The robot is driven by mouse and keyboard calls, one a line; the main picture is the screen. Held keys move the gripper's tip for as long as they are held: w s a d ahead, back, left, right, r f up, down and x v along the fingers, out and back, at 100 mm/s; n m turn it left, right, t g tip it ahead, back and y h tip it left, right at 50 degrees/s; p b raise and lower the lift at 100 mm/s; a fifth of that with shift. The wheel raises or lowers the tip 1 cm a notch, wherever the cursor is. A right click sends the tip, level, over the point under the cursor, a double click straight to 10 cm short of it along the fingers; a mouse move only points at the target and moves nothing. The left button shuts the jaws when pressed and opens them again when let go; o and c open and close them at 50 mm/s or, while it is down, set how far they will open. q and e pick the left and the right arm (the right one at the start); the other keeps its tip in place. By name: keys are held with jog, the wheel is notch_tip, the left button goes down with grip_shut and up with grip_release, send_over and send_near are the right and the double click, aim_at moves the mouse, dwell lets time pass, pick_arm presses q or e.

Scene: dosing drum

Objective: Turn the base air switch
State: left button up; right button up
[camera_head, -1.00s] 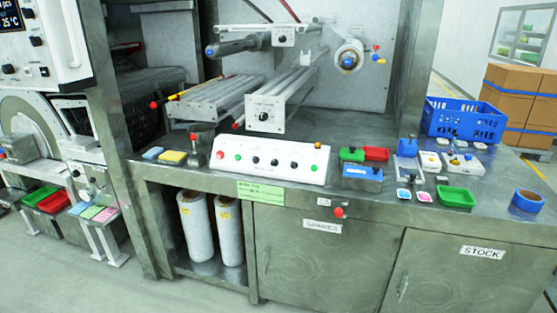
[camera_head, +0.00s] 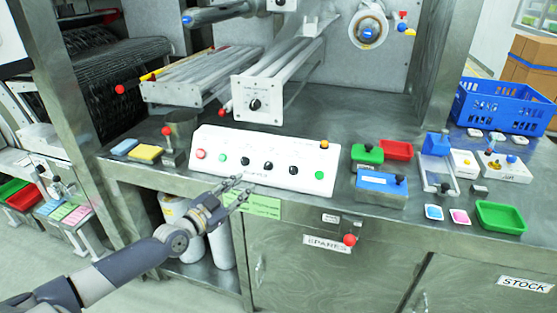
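A white control panel (camera_head: 264,160) stands on the steel bench, with a row of black knobs, green buttons, a red button and an orange lamp. Its small label is too blurred to read, and I cannot tell which knob is the base air switch. Another black knob (camera_head: 255,104) sits on the white end plate of the roller unit above. A small white box with a knob (camera_head: 492,168) stands at the right of the bench. My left gripper (camera_head: 240,186) is open and empty, at the bench's front edge just below the panel. My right gripper is out of view.
A red knob (camera_head: 167,132) rises beside a metal cup left of the panel. Blue box (camera_head: 381,190), green tray (camera_head: 500,217) and blue crate (camera_head: 505,106) stand to the right. A red knob (camera_head: 350,240) sticks out from the bench front.

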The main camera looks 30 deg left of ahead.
aim_at(267, 164)
pick_arm(q)
jog(key=w, duration=0.3)
jog(key=w+d+b, duration=0.1)
jog(key=w, duration=0.3)
jog(key=w+r+b, duration=0.1)
jog(key=w, duration=0.2)
jog(key=shift+w+d, duration=0.15)
jog(key=shift+w, duration=0.15)
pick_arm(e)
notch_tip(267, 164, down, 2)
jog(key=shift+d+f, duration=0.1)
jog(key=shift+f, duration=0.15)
pick_arm(q)
grip_shut()
jog(key=shift+r, duration=0.15)
